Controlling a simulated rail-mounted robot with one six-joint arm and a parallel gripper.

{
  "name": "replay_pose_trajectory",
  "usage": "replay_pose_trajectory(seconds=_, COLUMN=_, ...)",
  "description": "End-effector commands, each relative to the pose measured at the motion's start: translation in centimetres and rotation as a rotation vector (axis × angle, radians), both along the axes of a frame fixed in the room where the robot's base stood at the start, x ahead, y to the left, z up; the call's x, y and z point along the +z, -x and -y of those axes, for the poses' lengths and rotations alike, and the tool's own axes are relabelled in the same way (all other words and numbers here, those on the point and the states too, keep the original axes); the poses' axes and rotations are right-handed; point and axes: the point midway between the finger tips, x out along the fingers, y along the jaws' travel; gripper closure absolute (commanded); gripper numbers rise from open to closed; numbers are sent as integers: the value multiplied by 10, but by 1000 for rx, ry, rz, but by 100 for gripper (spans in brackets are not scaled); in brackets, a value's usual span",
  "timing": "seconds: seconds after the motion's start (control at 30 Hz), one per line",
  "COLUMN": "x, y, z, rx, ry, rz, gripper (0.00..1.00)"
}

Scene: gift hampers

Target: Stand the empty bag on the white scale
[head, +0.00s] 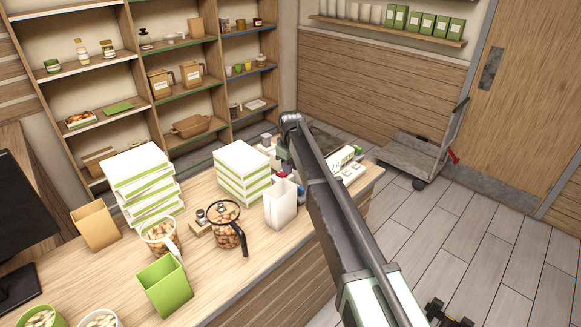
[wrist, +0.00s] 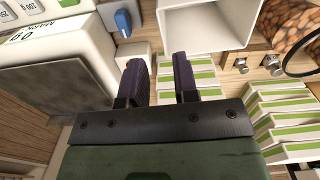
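A white open-topped bag (head: 281,206) stands upright on the wooden counter. In the wrist view its hollow inside (wrist: 208,22) looks empty, beyond and right of my fingers. A white scale (head: 352,174) with a dark plate stands to its right, partly hidden by my arm; it fills the left of the wrist view (wrist: 88,45), and its plate looks bare where visible. My gripper (head: 286,168) is small and partly hidden in the head view, behind the bag. In the wrist view my gripper (wrist: 160,82) has two dark purple fingers apart, with nothing between them.
Stacked white-and-green boxes (head: 243,172) stand left of the bag. A glass jug (head: 226,228) with brown contents is in front of them. A green bag (head: 164,288) and a kraft bag (head: 95,226) stand farther left. A blue-and-white object (wrist: 123,22) lies near the scale.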

Motion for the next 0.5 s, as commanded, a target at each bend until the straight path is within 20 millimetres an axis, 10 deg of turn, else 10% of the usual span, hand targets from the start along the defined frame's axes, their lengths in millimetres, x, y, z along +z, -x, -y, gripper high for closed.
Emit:
replay_pose_trajectory(seconds=0.33, x=3, y=16, z=14, rx=-32, ry=0, rz=0, gripper=72)
replay_pose_trajectory(seconds=0.5, x=3, y=140, z=108, rx=-302, ry=1, rz=-1, gripper=72)
